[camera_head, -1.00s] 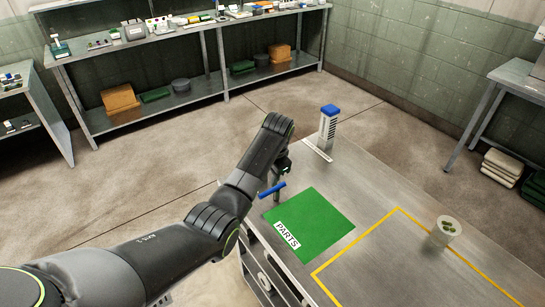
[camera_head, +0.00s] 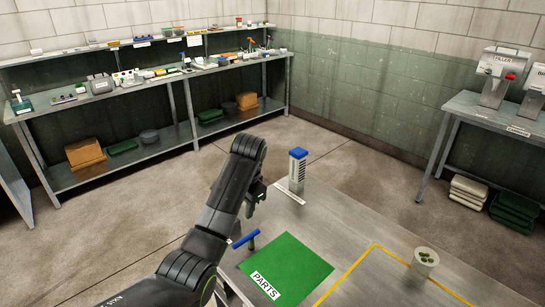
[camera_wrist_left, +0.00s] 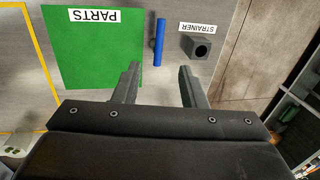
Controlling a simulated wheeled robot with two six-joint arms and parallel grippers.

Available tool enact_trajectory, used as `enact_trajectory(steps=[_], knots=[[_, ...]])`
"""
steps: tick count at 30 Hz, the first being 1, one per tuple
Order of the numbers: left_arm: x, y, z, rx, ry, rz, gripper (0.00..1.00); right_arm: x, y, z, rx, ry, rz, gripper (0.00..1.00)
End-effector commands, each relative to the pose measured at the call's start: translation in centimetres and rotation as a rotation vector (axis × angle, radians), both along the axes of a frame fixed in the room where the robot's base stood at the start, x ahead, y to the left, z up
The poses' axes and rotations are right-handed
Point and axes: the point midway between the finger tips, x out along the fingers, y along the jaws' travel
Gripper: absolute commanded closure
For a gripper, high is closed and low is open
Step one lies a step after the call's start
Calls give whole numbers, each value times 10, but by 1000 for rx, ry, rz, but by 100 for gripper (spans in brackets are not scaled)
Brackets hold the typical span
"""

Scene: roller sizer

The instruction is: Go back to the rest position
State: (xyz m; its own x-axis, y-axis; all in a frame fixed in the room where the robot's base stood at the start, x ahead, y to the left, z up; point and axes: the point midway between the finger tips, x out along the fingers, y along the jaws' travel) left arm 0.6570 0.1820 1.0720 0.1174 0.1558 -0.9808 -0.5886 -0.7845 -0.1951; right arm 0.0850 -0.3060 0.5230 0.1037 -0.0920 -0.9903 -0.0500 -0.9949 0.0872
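My left gripper (camera_head: 258,200) is above the near-left part of the workbench, its fingers mostly hidden by the wrist in the head view. The left wrist view shows its two fingers (camera_wrist_left: 160,85) apart with nothing between them. A tool with a blue bar handle (camera_head: 245,240) stands beside the green PARTS mat (camera_head: 290,268), below and apart from the gripper. The blue handle (camera_wrist_left: 158,43) also shows in the left wrist view, just beyond the fingertips in the picture. My right gripper is not in view.
A grey block with a blue top (camera_head: 298,168) stands at the bench's far corner. A grey STRAINER holder (camera_wrist_left: 201,47) sits beside the blue handle. Shelves line the back; a FILLER machine (camera_head: 500,75) is at right.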

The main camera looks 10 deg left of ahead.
Motion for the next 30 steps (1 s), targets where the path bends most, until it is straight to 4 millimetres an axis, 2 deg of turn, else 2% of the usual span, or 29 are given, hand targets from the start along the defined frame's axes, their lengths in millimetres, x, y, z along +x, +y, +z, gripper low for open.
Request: enact_trajectory(steps=[5,11,15,21,25,30], knots=[[-15,11,-28,-16,-8,36,62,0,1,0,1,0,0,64],[-65,39,-92,-58,-52,145,62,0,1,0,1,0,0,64],[-110,58,-129,-84,-90,228,62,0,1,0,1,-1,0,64],[-185,83,-165,-109,-140,345,62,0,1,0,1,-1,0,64],[-237,96,-177,-121,-175,419,62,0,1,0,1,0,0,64],[-305,109,-178,-133,-219,507,62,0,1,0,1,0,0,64]])
